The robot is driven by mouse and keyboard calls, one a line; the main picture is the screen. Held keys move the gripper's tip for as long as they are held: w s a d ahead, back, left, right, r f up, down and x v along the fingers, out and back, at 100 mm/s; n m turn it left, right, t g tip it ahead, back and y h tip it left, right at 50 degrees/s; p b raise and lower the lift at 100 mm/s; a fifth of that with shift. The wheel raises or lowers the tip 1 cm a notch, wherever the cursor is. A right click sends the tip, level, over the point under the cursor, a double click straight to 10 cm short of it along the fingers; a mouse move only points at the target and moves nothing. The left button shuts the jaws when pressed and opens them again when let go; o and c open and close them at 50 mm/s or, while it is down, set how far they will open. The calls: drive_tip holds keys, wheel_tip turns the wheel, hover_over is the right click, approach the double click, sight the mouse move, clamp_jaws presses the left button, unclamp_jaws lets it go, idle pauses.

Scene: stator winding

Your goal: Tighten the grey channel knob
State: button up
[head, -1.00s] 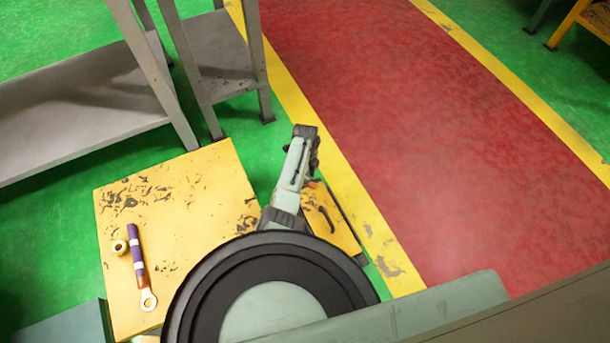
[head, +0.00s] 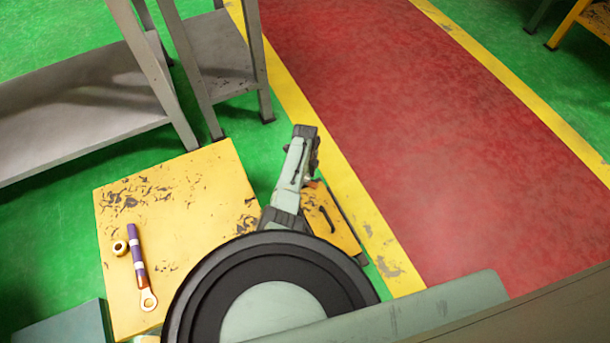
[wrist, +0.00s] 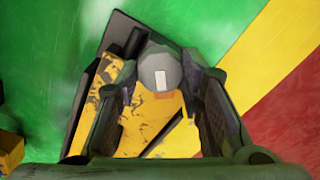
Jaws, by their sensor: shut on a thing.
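The grey channel knob (wrist: 160,72) shows in the wrist view as a rounded grey end with a small white mark. It sits between the two dark fingers of my gripper (wrist: 161,82), which are closed on it from left and right. Below and around it is a worn yellow surface (wrist: 152,122) with dark edges. A black bar (wrist: 133,42) lies just to the left of the knob. In the head view my arm covers this area, and I cannot make out the knob or the fingers there.
A scuffed yellow tabletop (head: 195,190) carries a purple-handled spanner (head: 138,260) and a small brass-coloured ring (head: 120,248). A smaller yellow surface (head: 335,222) lies beside my arm. Grey shelving (head: 70,100) stands at the upper left. The red walkway (head: 420,130) is clear.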

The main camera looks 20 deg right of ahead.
drive_tip(key=shift+r, duration=0.1)
drive_tip(key=o, duration=1.2)
wheel_tip(320, 180, up, 12)
drive_tip(key=shift+r, duration=0.1)
